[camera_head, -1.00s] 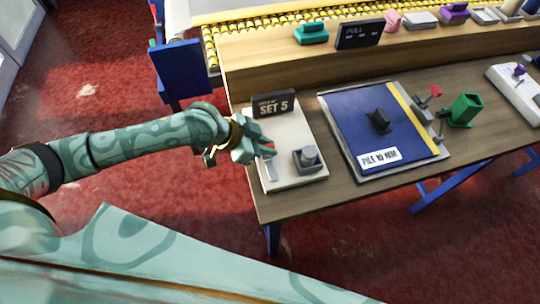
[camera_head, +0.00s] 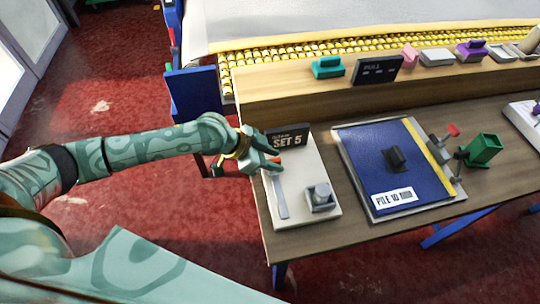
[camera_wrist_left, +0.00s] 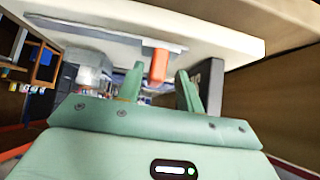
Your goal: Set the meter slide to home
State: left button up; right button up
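The meter is a pale panel (camera_head: 305,181) at the table's left end, with a dark "SET 5" sign (camera_head: 288,138) at its far edge. A grey slot strip (camera_head: 282,198) runs along its left side. The slide's orange-red knob (camera_head: 278,162) shows at the strip's far end, close to the sign, partly hidden by my left gripper (camera_head: 274,158). In the left wrist view the orange knob (camera_wrist_left: 158,66) lies between the two green fingers (camera_wrist_left: 160,88), which stand apart with gaps on both sides. My right gripper is not in view.
A grey block with a round button (camera_head: 320,197) sits on the panel's near right. A blue pad (camera_head: 375,165) with a black handle lies to the right, then a green cup (camera_head: 483,149). A raised wooden ledge (camera_head: 300,104) runs behind.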

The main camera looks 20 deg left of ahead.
pick_arm(q)
jog(key=p+v, duration=0.3)
jog(key=v, duration=1.3)
jog(key=shift+a, duration=0.15)
